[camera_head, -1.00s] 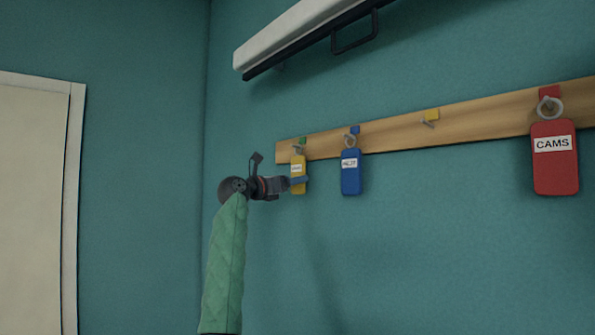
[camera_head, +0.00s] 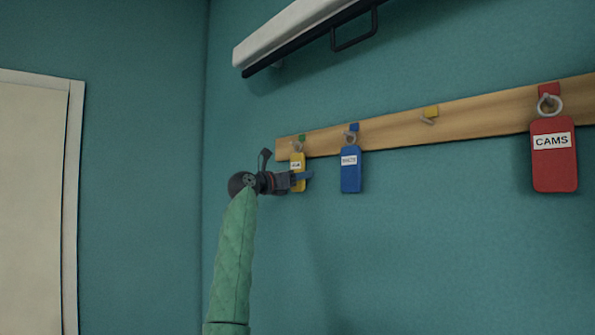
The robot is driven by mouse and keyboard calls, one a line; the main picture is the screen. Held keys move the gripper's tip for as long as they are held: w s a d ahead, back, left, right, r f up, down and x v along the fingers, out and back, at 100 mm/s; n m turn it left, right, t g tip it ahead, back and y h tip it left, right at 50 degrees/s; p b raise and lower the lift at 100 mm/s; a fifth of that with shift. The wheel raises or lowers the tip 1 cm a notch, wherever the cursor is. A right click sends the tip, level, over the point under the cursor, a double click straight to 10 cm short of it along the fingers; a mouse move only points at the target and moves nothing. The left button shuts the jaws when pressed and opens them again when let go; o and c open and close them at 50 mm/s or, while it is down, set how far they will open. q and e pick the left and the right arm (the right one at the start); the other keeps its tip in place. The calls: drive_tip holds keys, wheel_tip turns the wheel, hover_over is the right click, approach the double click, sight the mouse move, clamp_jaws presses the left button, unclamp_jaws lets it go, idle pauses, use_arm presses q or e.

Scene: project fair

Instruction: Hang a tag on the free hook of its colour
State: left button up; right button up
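A yellow tag (camera_head: 297,159) with a white label hangs at the left end of the wooden rail, under a green marker (camera_head: 302,138). The hook under the yellow marker (camera_head: 430,114) is empty. A blue tag (camera_head: 351,172) hangs under a blue marker (camera_head: 354,128). A red tag (camera_head: 554,166) reading CAMS hangs under a red marker (camera_head: 549,90).
The wooden rail (camera_head: 476,116) runs along the teal wall. A white fixture with a dark handle (camera_head: 354,32) juts out above it. A pale framed panel (camera_head: 35,200) is at far left. The wall below the rail is clear.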

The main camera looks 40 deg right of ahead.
drive_tip(key=shift+r, duration=0.5)
idle(0.4)
drive_tip(key=shift+a, duration=0.15)
drive_tip(key=shift+v, duration=0.85)
drive_tip(key=shift+s+a+r+b, duration=0.15)
drive_tip(key=shift+a+b, duration=0.3)
drive_tip(key=shift+a, duration=0.95)
drive_tip(key=shift+s+a+r+b, duration=0.1)
drive_tip(key=shift+a+b, duration=0.35)
drive_tip(key=shift+a, duration=0.9)
